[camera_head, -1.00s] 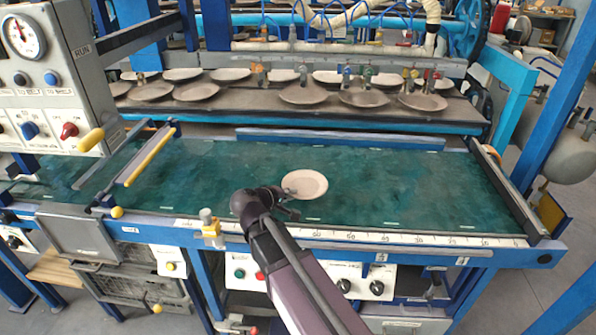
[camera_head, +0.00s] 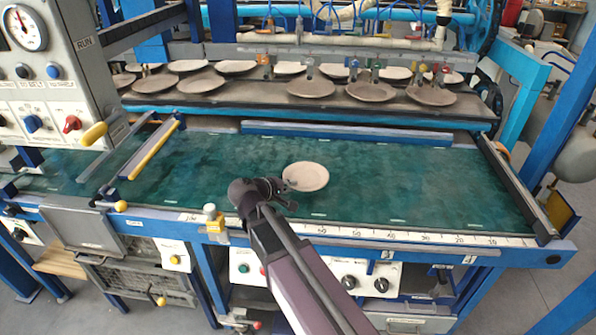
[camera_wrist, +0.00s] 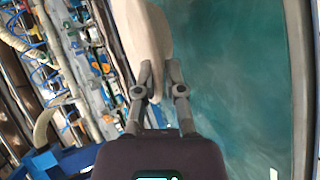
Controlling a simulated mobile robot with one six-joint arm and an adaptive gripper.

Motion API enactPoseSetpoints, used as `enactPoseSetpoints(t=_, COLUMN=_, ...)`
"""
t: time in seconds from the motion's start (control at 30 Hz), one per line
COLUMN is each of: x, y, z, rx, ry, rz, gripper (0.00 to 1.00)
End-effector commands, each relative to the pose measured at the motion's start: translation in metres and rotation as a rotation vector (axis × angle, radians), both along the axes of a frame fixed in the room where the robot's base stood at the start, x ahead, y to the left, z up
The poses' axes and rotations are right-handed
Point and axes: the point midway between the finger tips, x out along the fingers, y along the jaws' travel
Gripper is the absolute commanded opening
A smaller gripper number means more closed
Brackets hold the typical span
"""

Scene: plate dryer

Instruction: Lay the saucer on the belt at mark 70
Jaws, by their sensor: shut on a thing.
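My gripper (camera_head: 282,187) is shut on the pale saucer (camera_head: 306,176) at its left edge. The saucer is over the green belt (camera_head: 400,180), near the middle in the head view; whether it touches the belt is unclear. In the wrist view the saucer (camera_wrist: 147,40) shows as a steeply foreshortened pale shape between the fingers (camera_wrist: 160,72). A white scale strip (camera_head: 408,235) runs along the belt's front edge, its numbers falling toward the right. I cannot read a mark 70; my arm covers part of the strip's left end.
A yellow-handled bar (camera_head: 153,150) crosses the belt at the left, beside the control panel (camera_head: 50,75). A dark rail (camera_head: 515,188) closes the right end. Several plates stand on the rack (camera_head: 230,98) behind. The belt right of the saucer is clear.

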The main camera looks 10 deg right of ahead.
Motion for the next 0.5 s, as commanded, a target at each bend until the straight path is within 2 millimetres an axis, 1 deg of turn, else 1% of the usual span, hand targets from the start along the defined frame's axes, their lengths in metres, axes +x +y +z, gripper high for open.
enactPoseSetpoints(t=0.07, x=0.002, y=0.011, z=0.0, rx=-0.002, ry=-0.002, rz=-0.025, gripper=0.0)
enactPoseSetpoints(t=0.3, x=-0.006, y=0.043, z=0.002, rx=-0.009, ry=-0.009, rz=-0.121, gripper=0.0)
enactPoseSetpoints(t=0.4, x=-0.009, y=0.05, z=0.003, rx=-0.012, ry=-0.014, rz=-0.144, gripper=0.0)
enactPoseSetpoints(t=0.5, x=-0.011, y=0.052, z=0.003, rx=-0.013, ry=-0.014, rz=-0.153, gripper=0.0)
